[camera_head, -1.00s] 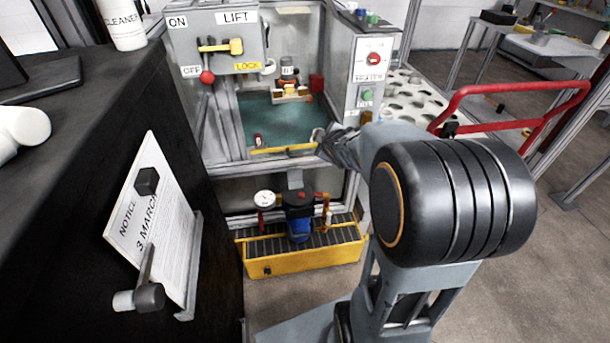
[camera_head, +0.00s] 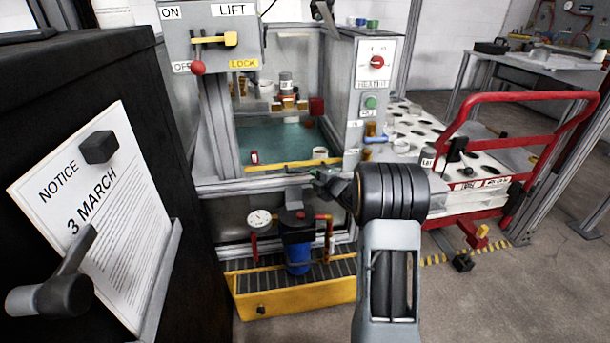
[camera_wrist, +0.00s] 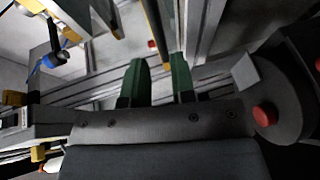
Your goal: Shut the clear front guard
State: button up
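The clear front guard is hard to make out against the enclosure's front opening. A yellow strip (camera_head: 293,166), which may be its edge, runs across the bottom of that opening, above the grey sill. I cannot tell how far open the guard is. My gripper (camera_head: 322,184) is just below the strip's right part, in front of the sill. In the wrist view its green fingers (camera_wrist: 160,80) are apart with nothing visible gripped between them. The yellow strip (camera_wrist: 154,34) runs just beyond the fingertips there; contact cannot be told.
A control box (camera_head: 211,38) with levers is at upper left, a heater panel (camera_head: 374,78) at right. A dark cabinet (camera_head: 186,130) is at left, a red-railed trolley (camera_head: 527,97) at right.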

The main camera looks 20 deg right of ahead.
aim_at(305, 171)
jog(key=b+x, duration=0.1)
jog(key=x, duration=0.6)
jog(key=shift+c, duration=0.2)
grip_shut()
